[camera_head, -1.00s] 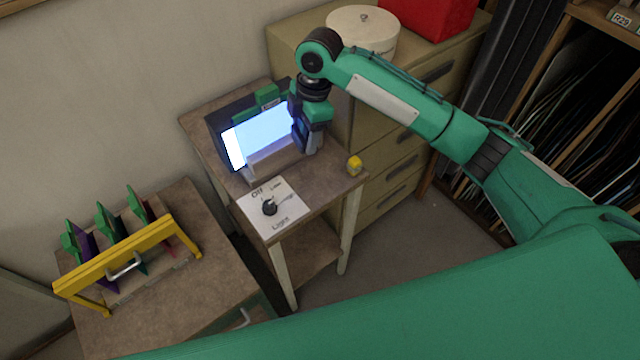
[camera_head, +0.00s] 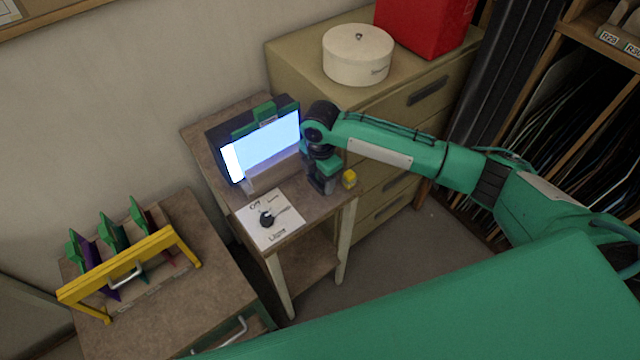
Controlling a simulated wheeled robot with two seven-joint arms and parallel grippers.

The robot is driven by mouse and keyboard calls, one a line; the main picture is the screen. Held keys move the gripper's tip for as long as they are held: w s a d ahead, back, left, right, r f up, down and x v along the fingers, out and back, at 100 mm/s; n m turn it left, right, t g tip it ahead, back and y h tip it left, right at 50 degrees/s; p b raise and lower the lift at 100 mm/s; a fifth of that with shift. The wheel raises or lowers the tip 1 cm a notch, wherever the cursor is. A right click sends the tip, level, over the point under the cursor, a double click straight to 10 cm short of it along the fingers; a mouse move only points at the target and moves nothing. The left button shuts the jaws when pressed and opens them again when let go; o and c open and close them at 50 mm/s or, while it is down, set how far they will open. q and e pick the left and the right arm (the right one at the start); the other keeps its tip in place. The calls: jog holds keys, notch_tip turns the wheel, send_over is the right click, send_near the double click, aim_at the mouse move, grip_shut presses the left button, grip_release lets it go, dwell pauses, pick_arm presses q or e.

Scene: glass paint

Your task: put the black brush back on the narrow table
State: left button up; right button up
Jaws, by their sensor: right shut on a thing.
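The narrow table (camera_head: 318,218) stands in the middle, against the drawer cabinet. My right gripper (camera_head: 326,188) is low over its right part, just left of a small yellow block. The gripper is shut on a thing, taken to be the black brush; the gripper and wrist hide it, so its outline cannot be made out. Whether it touches the tabletop cannot be told. My left gripper is not in view.
A lit panel (camera_head: 262,148) stands at the table's back, with a white card and black knob (camera_head: 268,218) in front. The small yellow block (camera_head: 349,179) sits near the right edge. A yellow rack (camera_head: 120,268) stands on the left table. A round white box (camera_head: 357,55) is on the cabinet.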

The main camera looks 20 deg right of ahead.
aim_at(320, 188)
notch_tip(320, 188, down, 4)
jog(key=shift+f+p, duration=0.25)
jog(key=shift+p, duration=0.25)
jog(key=shift+f, duration=0.2)
jog(key=shift+f, duration=0.1)
jog(key=o, duration=1.1)
notch_tip(320, 188, up, 11)
jog(key=b, duration=0.3)
jog(key=shift+r, duration=0.65)
